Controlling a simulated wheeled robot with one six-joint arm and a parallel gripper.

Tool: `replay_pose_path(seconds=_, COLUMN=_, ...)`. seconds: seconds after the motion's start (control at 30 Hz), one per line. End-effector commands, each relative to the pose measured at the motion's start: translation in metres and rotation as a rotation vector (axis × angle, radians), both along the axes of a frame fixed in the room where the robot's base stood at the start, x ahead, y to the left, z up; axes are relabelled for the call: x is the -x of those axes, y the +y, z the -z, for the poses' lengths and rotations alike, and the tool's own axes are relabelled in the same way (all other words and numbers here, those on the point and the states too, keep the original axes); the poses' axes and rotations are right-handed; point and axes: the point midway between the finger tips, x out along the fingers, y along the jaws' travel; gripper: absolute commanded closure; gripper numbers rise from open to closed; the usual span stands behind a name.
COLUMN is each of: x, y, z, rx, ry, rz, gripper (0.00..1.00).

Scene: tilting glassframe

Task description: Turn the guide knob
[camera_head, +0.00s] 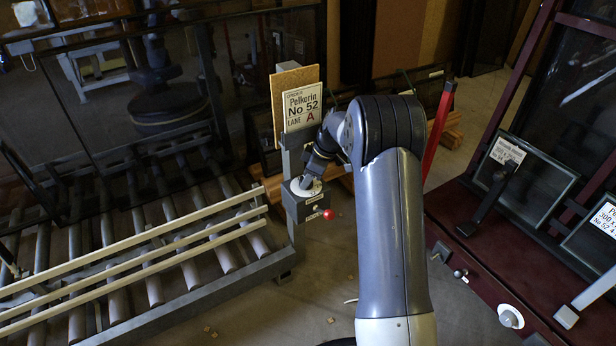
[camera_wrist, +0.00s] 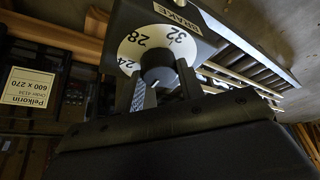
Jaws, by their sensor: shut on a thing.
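The guide knob (camera_wrist: 157,62) is a dark round knob on a white dial (camera_wrist: 130,48) marked 24, 28 and 32. My gripper (camera_wrist: 163,76) has one finger on each side of the knob and is shut on it. The fingers hide part of the knob and the lower dial. In the head view, the dial (camera_head: 296,190) sits on top of a grey control box (camera_head: 304,208) on a post, and my gripper (camera_head: 309,180) reaches down to it from the right. The knob itself is hardly visible there.
A red ball handle (camera_head: 329,214) sticks out from the box's front right. An order sign reading "Pelkorin No 52 Lane A" (camera_head: 302,106) stands behind the box. A roller conveyor with pale rails (camera_head: 150,260) lies left. A dark red frame with glass panes (camera_head: 530,175) stands right.

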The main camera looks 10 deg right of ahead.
Motion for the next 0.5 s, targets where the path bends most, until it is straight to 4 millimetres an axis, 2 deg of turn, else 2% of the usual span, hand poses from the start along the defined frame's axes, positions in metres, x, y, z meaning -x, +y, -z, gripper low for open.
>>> replay_pose_path(seconds=0.13, x=0.0006, y=-0.0005, z=0.0008, rx=0.001, ry=0.002, rz=0.000, gripper=0.87)
replay_pose_path(seconds=0.17, x=0.0006, y=-0.0005, z=0.0008, rx=0.001, ry=0.002, rz=0.000, gripper=0.62)
replay_pose_path(seconds=0.4, x=0.0002, y=-0.0003, z=0.0005, rx=0.001, ry=0.001, rz=0.001, gripper=0.42)
replay_pose_path(seconds=0.5, x=0.0001, y=-0.0003, z=0.0003, rx=0.001, ry=0.001, rz=0.001, gripper=0.42)
